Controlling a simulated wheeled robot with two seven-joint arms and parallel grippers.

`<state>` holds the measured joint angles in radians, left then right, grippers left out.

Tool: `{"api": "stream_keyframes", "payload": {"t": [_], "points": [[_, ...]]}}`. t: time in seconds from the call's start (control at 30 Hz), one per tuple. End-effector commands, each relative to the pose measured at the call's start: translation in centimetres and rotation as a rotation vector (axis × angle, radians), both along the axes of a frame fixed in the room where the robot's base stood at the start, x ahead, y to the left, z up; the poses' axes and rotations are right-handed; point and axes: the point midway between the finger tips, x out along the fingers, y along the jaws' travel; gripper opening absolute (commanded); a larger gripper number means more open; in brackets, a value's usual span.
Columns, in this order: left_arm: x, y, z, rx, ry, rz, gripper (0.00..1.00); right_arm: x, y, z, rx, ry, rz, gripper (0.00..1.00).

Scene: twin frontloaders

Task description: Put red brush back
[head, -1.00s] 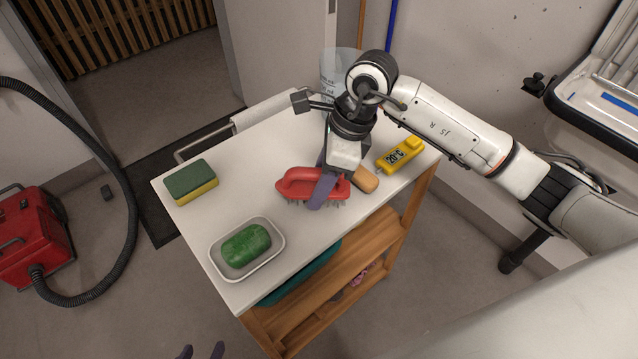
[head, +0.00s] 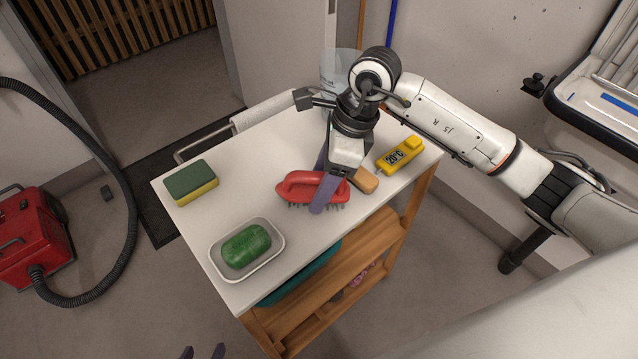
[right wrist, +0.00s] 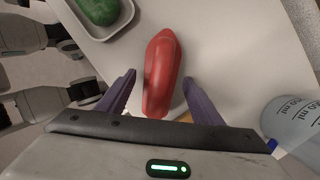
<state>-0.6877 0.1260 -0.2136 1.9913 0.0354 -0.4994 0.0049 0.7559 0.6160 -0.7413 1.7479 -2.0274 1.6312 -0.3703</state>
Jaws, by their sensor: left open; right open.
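The red brush (head: 300,184) rests bristles down on the white top of the trolley (head: 262,150). In the right wrist view the red brush (right wrist: 162,70) lies lengthwise between two purple fingers, with a gap at each side. My right gripper (head: 318,208) comes down over the brush's right part and is open around it; the far finger is partly hidden in the head view. The right gripper (right wrist: 159,79) holds nothing firmly. My left gripper (head: 203,352) shows only its two purple fingertips, apart and empty, at the bottom edge of the head view.
A green soap (head: 246,246) lies in a white dish (head: 219,267). A green and yellow sponge (head: 191,182) sits at the left. A tan block (head: 366,181) and a yellow thermometer (head: 400,155) are right of the brush. A clear measuring jug (head: 338,66) stands behind the arm.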

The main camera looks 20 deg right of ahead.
Motion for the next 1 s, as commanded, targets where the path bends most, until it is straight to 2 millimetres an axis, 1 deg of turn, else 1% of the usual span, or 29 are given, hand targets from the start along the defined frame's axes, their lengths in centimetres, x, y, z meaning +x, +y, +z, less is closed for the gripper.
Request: {"api": "stream_keyframes", "payload": {"t": [0.03, 0.3, 0.4, 0.5, 0.67, 1.0], "points": [[0.0, 0.0, 0.0, 0.000, 0.000, 0.000, 0.42, 0.0, -0.4, 1.1, -0.002, -0.005, -0.001, 0.60], [-0.1, 0.0, -0.1, 0.000, 0.004, 0.000, 0.42, -0.5, -2.1, 6.7, -0.001, -0.005, -0.001, 0.60], [-0.1, 0.1, -0.1, 0.001, 0.004, 0.001, 0.42, -0.6, -2.6, 8.3, -0.001, -0.004, -0.001, 0.60], [-0.1, 0.1, 0.0, 0.000, 0.004, 0.002, 0.42, -0.8, -2.9, 9.4, -0.001, -0.002, -0.001, 0.60], [-0.1, 0.1, 0.0, 0.000, 0.004, 0.002, 0.42, -0.9, -3.2, 10.1, -0.001, 0.000, 0.000, 0.60], [-0.1, 0.2, 0.0, 0.002, 0.004, 0.001, 0.42, -0.9, -3.2, 10.2, -0.001, 0.000, 0.000, 0.60]]}}
